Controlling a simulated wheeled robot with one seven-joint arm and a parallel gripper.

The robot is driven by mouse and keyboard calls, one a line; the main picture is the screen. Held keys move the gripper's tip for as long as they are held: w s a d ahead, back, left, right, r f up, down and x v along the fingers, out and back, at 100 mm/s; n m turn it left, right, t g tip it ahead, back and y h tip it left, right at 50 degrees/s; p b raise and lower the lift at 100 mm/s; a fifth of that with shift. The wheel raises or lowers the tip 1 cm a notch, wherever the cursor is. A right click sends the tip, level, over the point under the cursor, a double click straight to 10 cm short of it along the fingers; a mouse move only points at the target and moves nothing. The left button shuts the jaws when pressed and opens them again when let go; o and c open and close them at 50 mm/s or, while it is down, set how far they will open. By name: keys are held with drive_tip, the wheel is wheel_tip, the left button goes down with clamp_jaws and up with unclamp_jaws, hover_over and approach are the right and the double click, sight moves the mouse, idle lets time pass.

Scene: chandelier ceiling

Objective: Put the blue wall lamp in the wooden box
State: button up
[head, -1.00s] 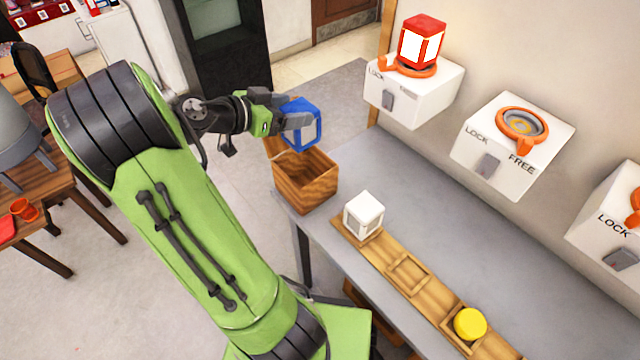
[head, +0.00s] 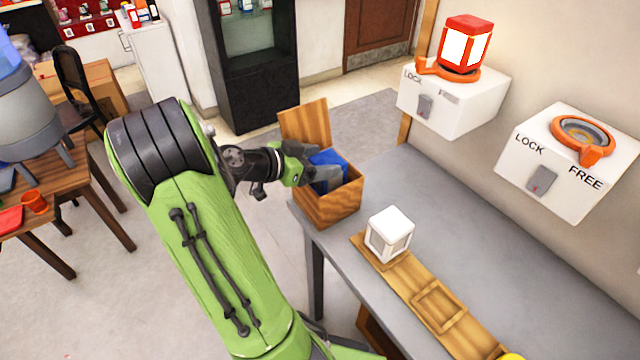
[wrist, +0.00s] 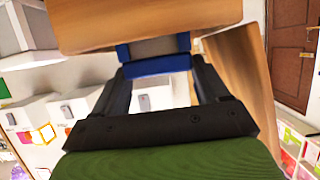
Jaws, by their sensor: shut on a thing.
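The blue wall lamp (head: 328,170) is between the fingers of my gripper (head: 318,176), which is shut on it. In the head view the lamp is at the opening of the wooden box (head: 335,207), its lower part hidden by the box wall and the fingers. The box stands at the far left end of the grey table, its lid (head: 305,122) raised. In the wrist view the blue lamp (wrist: 158,66) shows between the fingers (wrist: 160,90), with the box's wooden wall (wrist: 150,22) close by.
A white lamp (head: 389,235) stands on a wooden rack (head: 432,296) near the box. A red lamp (head: 466,46) sits in a white wall mount (head: 452,100). Another mount (head: 560,160) has an empty orange ring. The grey tabletop (head: 450,220) behind the rack is clear.

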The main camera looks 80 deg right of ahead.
drive_tip(key=shift+f+b, duration=0.65)
drive_tip(key=shift+f, duration=1.2)
drive_tip(key=o, duration=1.3)
drive_tip(key=shift+r, duration=0.1)
drive_tip(key=shift+r, duration=0.15)
drive_tip(key=p+v, duration=0.2)
drive_tip(key=v, duration=1)
drive_tip(key=shift+p, duration=0.4)
drive_tip(key=shift+a, duration=0.1)
